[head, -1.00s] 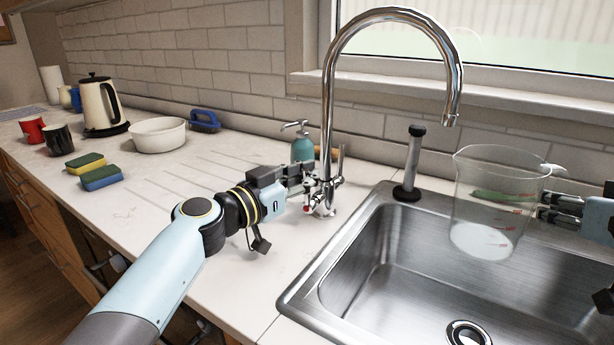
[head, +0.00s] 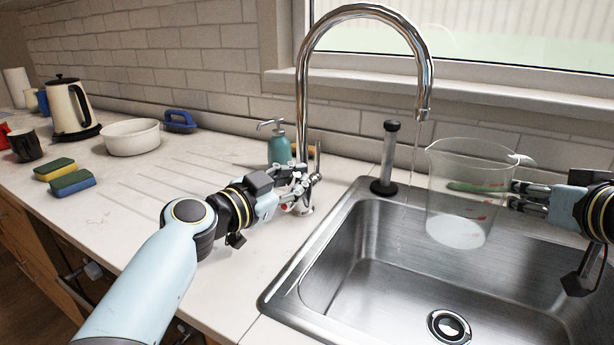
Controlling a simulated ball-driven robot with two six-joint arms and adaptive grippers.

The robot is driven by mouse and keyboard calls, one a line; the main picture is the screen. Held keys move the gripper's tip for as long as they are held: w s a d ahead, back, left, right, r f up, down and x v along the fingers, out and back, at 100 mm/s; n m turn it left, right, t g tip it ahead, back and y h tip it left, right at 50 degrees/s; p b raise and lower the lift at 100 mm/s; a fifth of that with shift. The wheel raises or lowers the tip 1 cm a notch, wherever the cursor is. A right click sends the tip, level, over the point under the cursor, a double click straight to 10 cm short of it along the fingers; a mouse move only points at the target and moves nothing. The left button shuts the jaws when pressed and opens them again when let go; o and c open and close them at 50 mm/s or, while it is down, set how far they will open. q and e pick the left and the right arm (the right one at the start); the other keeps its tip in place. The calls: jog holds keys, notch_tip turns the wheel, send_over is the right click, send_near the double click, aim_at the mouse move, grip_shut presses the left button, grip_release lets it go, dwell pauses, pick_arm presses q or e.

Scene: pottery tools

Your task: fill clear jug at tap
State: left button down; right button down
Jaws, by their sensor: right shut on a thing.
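The clear jug (head: 468,205) is held upright over the back of the sink, with a pale disc at its bottom and red marks on its side. My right gripper (head: 520,196) is shut on the jug at its right side. The chrome tap (head: 302,100) arches over the sink, its spout end (head: 424,112) up and left of the jug. A thin stream of water (head: 411,165) falls from the spout, passing just left of the jug's wall in this view. My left gripper (head: 294,190) is at the tap's base beside the lever (head: 317,160); its fingers are too cluttered to tell open from shut.
The steel sink (head: 345,235) has a drain (head: 450,327) at the front. A black-capped upright cylinder (head: 388,160) stands at its back rim. A teal soap dispenser (head: 279,148) stands behind my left gripper. Sponges (head: 72,182), a white bowl (head: 132,137) and a kettle (head: 68,108) stand further left.

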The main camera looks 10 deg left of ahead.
pick_arm(q)
jog(key=shift+s+d+f+m, duration=0.25)
jog(key=shift+d+f+m, duration=0.25)
jog(key=shift+m, duration=0.2)
jog(key=c, duration=2)
grip_release()
jog(key=shift+f, duration=0.1)
jog(key=o, duration=0.5)
jog(key=shift+s+a+r, duration=0.1)
jog(key=shift+s+r, duration=0.05)
jog(key=shift+r, duration=0.05)
jog(key=shift+o, duration=0.7)
jog(key=shift+r, duration=0.1)
jog(key=v, duration=1.1)
jog(key=shift+s+a+r, duration=0.2)
jog(key=shift+s, duration=0.15)
